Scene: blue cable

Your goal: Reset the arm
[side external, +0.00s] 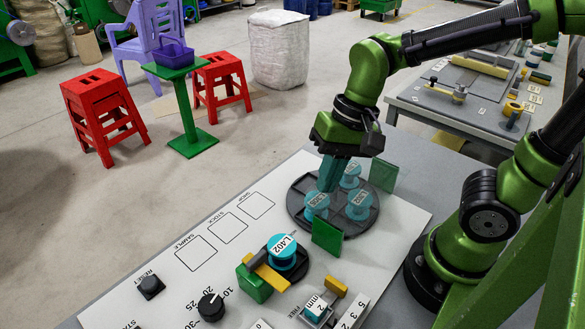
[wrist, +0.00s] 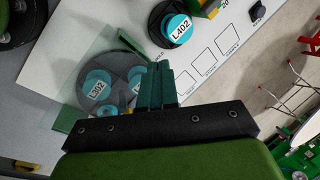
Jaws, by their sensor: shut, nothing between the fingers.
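My gripper (side external: 327,184) is shut and empty, pointing down over the round dark tray (side external: 296,208) on the white panel. Its teal fingers (wrist: 156,80) also show in the wrist view, pressed together beside the tray. Several blue spools stand in the tray, among them one at the front left (side external: 316,204), one at the right (side external: 359,205) and one at the back (side external: 350,176), partly behind the fingers. I cannot tell whether the fingertips touch a spool. A blue spool marked L402 (side external: 282,248) sits on a separate dark holder; it shows in the wrist view (wrist: 178,28).
Two green plates (side external: 327,237) (side external: 384,175) stand upright beside the tray. A green block with a yellow bar (side external: 258,283), a black knob (side external: 211,306) and a reset button (side external: 150,285) are toward the front. The panel's printed squares (side external: 228,228) are clear.

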